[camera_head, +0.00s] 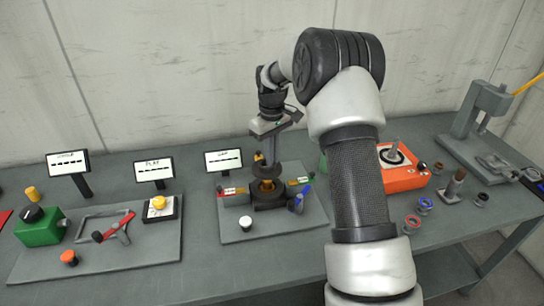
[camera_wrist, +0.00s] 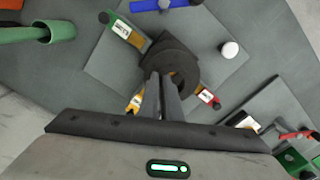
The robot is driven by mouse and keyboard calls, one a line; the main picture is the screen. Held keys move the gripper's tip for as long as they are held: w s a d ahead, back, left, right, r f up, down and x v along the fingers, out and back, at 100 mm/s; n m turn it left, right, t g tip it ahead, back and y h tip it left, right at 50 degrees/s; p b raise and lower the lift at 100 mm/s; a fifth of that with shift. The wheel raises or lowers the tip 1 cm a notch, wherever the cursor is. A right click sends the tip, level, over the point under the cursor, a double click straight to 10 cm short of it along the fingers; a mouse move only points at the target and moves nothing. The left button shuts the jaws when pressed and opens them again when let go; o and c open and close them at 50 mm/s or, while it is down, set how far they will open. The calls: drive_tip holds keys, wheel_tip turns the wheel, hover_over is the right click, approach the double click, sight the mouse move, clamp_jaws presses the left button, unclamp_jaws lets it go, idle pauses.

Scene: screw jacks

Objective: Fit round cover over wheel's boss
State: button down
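A dark round disc that looks like the round cover (camera_head: 265,171) is at my gripper's fingertips, above the dark jack base (camera_head: 270,201). An orange part (camera_head: 266,186) shows in the gap between disc and base. My gripper (camera_head: 261,160) points down; its two fingers are close together on the disc's near edge in the wrist view (camera_wrist: 161,76). The dark disc (camera_wrist: 182,66) there shows a darker round centre. The wheel's boss cannot be made out separately; the disc and fingers hide part of what is below.
The jack stands on a grey plate (camera_head: 245,233) with tagged bars, a white-topped knob (camera_head: 245,223) and blue pieces (camera_head: 299,198). A display (camera_head: 224,161) stands behind it. An orange box (camera_head: 402,172) and several rings are to the right; a green box (camera_head: 40,228) is left.

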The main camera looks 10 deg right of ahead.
sight(270, 173)
drive_tip(key=shift+f+b, duration=1.8)
drive_tip(key=shift+f, duration=1.2)
drive_tip(key=shift+s+f, duration=0.35)
drive_tip(key=shift+f, duration=0.2)
drive_tip(key=c, duration=1.9)
unclamp_jaws()
drive_tip(key=shift+w+f+b, duration=0.1)
drive_tip(key=shift+b, duration=0.2)
drive_tip(key=shift+a, duration=0.2)
drive_tip(key=shift+a+r, duration=0.1)
drive_tip(key=shift+r, duration=0.35)
wheel_tip(270, 173, up, 18)
drive_tip(key=d, duration=0.1)
drive_tip(key=shift+w+p, duration=0.15)
drive_tip(key=shift+p, duration=0.15)
drive_tip(key=shift+r, duration=0.15)
